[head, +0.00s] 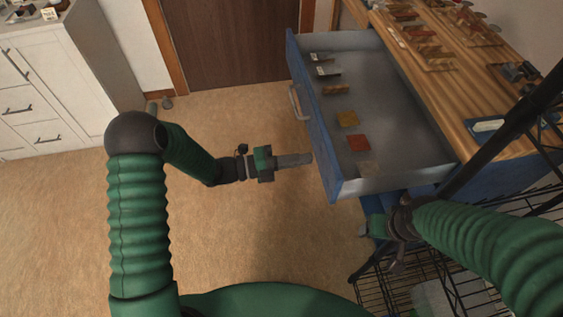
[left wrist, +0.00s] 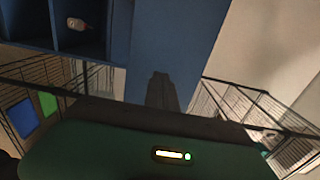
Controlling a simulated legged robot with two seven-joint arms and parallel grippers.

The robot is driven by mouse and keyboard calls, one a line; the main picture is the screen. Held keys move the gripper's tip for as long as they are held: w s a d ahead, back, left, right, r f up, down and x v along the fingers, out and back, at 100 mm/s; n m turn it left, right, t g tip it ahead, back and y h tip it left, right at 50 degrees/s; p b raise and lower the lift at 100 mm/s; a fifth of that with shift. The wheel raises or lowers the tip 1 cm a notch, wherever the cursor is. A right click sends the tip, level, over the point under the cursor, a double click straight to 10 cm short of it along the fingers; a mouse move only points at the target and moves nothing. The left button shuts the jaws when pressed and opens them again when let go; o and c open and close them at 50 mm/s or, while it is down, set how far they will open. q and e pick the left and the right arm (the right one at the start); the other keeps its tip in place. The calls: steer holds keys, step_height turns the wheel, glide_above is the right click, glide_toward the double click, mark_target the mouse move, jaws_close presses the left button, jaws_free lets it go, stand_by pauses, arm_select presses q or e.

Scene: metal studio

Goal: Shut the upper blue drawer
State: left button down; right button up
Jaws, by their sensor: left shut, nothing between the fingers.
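The upper blue drawer (head: 318,130) is pulled out from the wooden-topped bench, its blue front facing left with a metal handle (head: 298,102). Several small items lie inside it. My left gripper (head: 308,159) is shut and empty, its fingertips close to the near half of the drawer front; I cannot tell whether they touch. In the left wrist view the dark fingers (left wrist: 161,92) stand in front of a blue surface (left wrist: 175,50). My right gripper (head: 372,228) is at the lower right, below the drawer's near side; its fingers are not clear.
The bench top (head: 440,75) holds several small items and trays. A black wire rack (head: 400,285) stands at the lower right. A white cabinet (head: 40,90) is at the left, a brown door (head: 230,40) at the back. The floor (head: 240,220) left of the drawer is clear.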

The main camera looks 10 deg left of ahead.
arm_select(q)
steer(key=shift+x, duration=1.05)
arm_select(e)
steer(key=shift+f, duration=0.15)
